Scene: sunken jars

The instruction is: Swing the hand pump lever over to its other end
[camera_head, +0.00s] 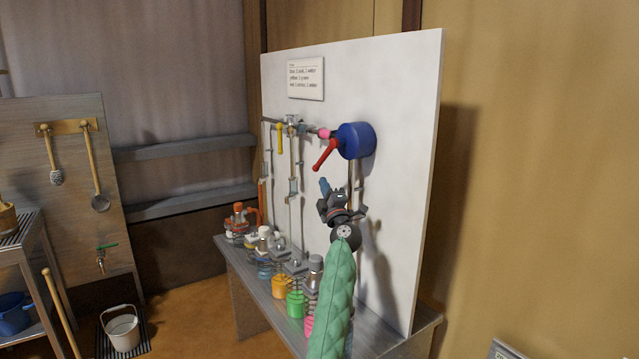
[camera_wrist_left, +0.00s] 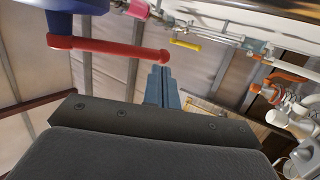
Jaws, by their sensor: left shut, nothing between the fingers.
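The pump is a round blue drum (camera_head: 356,140) on the upright white board, with a red lever (camera_head: 325,155) that slants down and left from it. In the left wrist view the red lever (camera_wrist_left: 105,46) lies across the upper left, ending in a rounded knob. My left gripper (camera_head: 325,186) is below the lever, fingers pointing up. In the left wrist view its blue fingers (camera_wrist_left: 162,80) are shut and empty, with their tips close beside the knob; I cannot tell whether they touch. My right gripper is not in view.
A yellow lever (camera_head: 280,138) and pipes run along the white board (camera_head: 400,90). Several jars, some on coloured springs, stand on the grey bench (camera_head: 245,277) below. A bucket (camera_head: 122,328) stands on the floor at left. The space left of the red lever looks clear.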

